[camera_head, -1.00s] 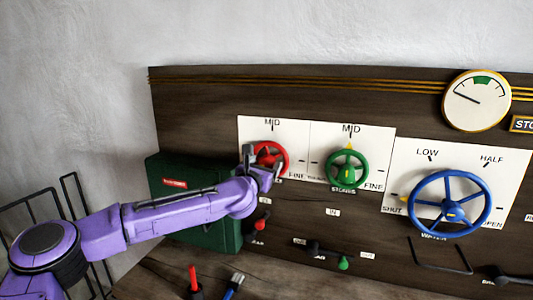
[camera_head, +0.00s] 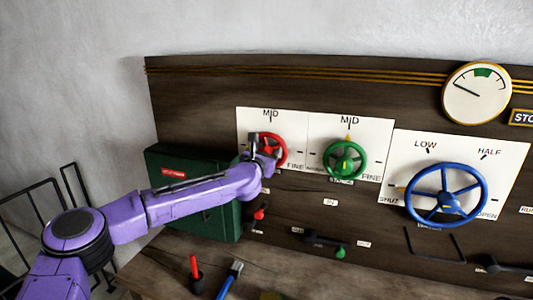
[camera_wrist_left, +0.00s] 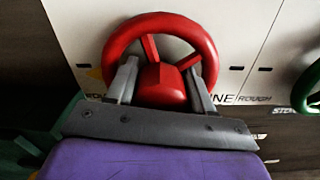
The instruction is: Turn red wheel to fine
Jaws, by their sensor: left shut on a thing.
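The red wheel (camera_head: 272,149) is mounted on the left white plate of the dark wooden panel, with MID above it and FINE at its lower right. It also shows in the left wrist view (camera_wrist_left: 205,42), with its red hub and spokes between my fingers. My left gripper (camera_head: 262,158) is shut on the red wheel, one finger on each side of the hub (camera_wrist_left: 160,85). The gripper hides the wheel's left and lower parts in the head view. My right gripper is not in view.
A green wheel (camera_head: 345,160) stands close to the right, and a larger blue wheel (camera_head: 446,195) further right. A green box (camera_head: 190,212) is behind my left forearm. Below are small levers (camera_head: 258,214) and a bench with a red-handled tool (camera_head: 194,266) and a blue brush (camera_head: 230,282).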

